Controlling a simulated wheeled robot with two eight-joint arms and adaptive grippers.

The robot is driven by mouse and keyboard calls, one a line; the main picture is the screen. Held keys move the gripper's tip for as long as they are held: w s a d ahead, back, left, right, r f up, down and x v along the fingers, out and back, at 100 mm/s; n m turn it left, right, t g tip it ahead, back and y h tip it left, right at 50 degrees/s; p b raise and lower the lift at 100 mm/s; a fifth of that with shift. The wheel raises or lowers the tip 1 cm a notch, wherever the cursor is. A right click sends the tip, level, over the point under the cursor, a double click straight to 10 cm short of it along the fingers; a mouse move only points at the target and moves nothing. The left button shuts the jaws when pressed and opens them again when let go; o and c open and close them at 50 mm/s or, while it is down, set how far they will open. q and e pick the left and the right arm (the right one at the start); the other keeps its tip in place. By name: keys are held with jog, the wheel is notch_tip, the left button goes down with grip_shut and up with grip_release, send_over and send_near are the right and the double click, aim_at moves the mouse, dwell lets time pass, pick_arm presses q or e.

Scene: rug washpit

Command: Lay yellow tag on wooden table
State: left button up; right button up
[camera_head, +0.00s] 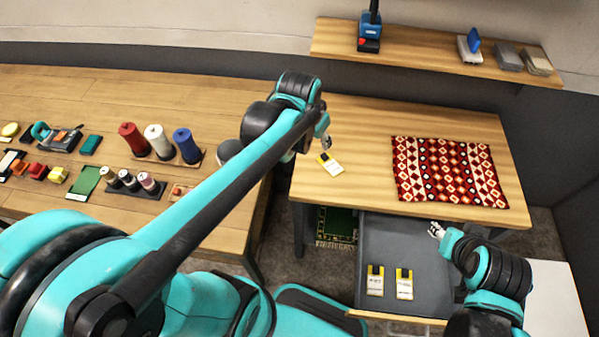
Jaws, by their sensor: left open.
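A white and yellow tag (330,163) lies on the wooden table (365,125), near its left edge. My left gripper (325,142) is just above and beside this tag, its jaws open and apart from it as far as I can see. Two more tags with yellow tops, one on the left (375,281) and one on the right (404,284), lie in the grey open drawer (390,240) below the table. My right gripper (436,230) is over the drawer's right side, small in the picture; I cannot tell its jaw state.
A red patterned rug (448,172) covers the table's right part. A shelf (430,52) behind holds a blue tool and several blocks. The left bench (80,100) carries thread spools (158,142) and small coloured items. A green rug (338,225) lies beneath the table.

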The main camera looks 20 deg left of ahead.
pick_arm(q)
jog(key=s+n+t, duration=0.2)
jog(key=s, duration=1)
jog(key=shift+s+d+n+t, duration=0.15)
jog(key=shift+d+n+t, duration=0.15)
jog(key=shift+d+t, duration=0.15)
